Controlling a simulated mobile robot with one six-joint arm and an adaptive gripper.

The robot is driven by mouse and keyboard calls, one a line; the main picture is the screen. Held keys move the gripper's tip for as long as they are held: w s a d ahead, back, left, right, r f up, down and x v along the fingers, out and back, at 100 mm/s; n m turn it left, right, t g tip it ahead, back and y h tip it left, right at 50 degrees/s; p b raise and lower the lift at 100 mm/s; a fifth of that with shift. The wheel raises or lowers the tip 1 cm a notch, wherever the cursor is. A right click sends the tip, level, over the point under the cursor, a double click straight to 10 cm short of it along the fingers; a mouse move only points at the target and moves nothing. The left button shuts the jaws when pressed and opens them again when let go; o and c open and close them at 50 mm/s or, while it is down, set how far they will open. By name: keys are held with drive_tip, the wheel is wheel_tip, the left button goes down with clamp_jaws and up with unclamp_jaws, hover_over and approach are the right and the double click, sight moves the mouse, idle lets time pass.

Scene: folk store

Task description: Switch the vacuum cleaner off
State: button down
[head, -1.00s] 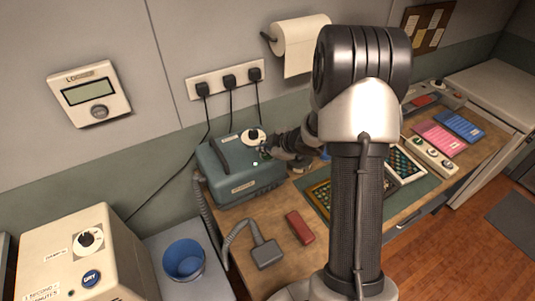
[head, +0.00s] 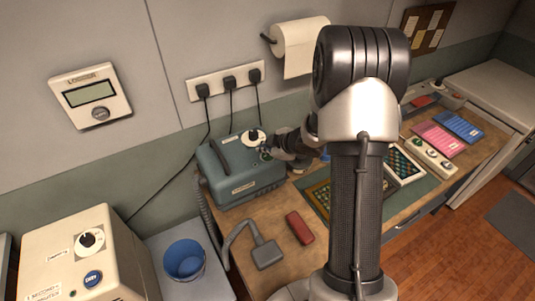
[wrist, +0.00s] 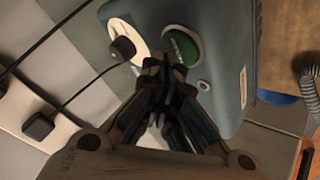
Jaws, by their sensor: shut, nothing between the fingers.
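The vacuum cleaner is a teal box (head: 228,188) with a hose, standing at the left end of the wooden bench. Its top has a black knob on a white dial (head: 253,136). In the wrist view the teal box (wrist: 215,25) fills the upper middle, with the dial's knob (wrist: 123,48), a round green button (wrist: 182,46) and a small pale-ringed part (wrist: 203,86). My gripper (wrist: 163,68) is shut and empty, its tips just below the green button in the picture; I cannot tell whether they touch the box. The gripper (head: 268,153) is small in the head view.
A grey hose (head: 207,205) runs down to a grey nozzle (head: 266,252) beside a red block (head: 299,228). Plugs and cords hang from a wall socket strip (head: 228,82). A beige machine (head: 75,240) and blue bucket (head: 184,260) stand left. My arm hides part of the bench.

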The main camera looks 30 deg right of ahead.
sight(266, 157)
drive_tip(key=shift+r, duration=0.1)
wheel_tip(266, 157, up, 6)
drive_tip(key=p, duration=0.6)
